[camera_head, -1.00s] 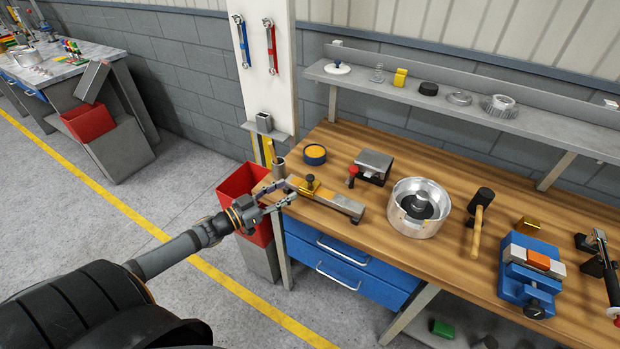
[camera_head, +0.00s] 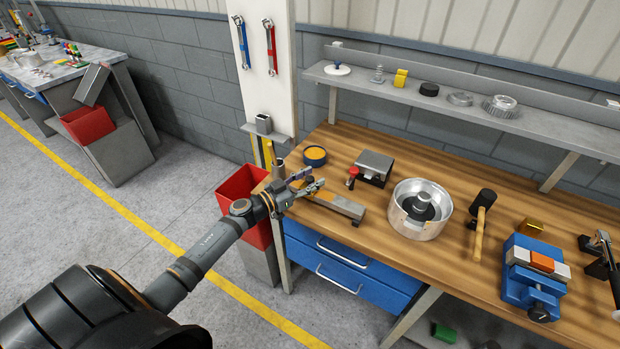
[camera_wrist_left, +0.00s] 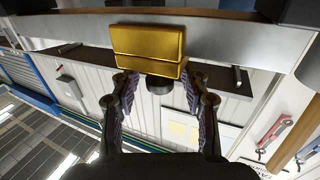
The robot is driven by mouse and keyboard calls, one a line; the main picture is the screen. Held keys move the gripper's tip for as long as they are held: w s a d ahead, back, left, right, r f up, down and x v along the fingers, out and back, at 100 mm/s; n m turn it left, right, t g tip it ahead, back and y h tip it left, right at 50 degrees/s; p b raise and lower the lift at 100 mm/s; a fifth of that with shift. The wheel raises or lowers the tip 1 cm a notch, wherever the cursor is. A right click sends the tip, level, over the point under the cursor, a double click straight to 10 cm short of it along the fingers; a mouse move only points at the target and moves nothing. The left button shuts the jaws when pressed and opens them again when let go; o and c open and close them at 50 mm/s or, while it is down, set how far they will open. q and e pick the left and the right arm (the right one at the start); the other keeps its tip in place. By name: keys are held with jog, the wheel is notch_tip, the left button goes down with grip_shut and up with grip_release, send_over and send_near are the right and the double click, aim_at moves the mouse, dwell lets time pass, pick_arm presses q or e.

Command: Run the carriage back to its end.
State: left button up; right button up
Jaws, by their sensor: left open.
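The gold carriage (camera_wrist_left: 150,42) sits on a grey rail (camera_head: 347,208) near the left edge of the wooden bench. The rail also shows in the left wrist view (camera_wrist_left: 225,38). A dark round knob (camera_wrist_left: 159,85) sticks out from the carriage. My left gripper (camera_head: 314,184) is at the left part of the rail and hides most of the carriage in the head view. In the left wrist view its open fingers (camera_wrist_left: 160,88) stand on either side of the knob, with gaps left and right. My right gripper is not in view.
A red bin (camera_head: 236,187) stands beside the bench's left end. Behind the rail are a yellow-filled round tin (camera_head: 315,155) and a grey block (camera_head: 374,166) with a red-knobbed part. A metal pot (camera_head: 408,225) stands right of the rail, then a mallet (camera_head: 480,222) and a blue vise (camera_head: 528,285).

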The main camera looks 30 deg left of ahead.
pick_arm(q)
grip_shut()
jog(key=shift+d, duration=0.1)
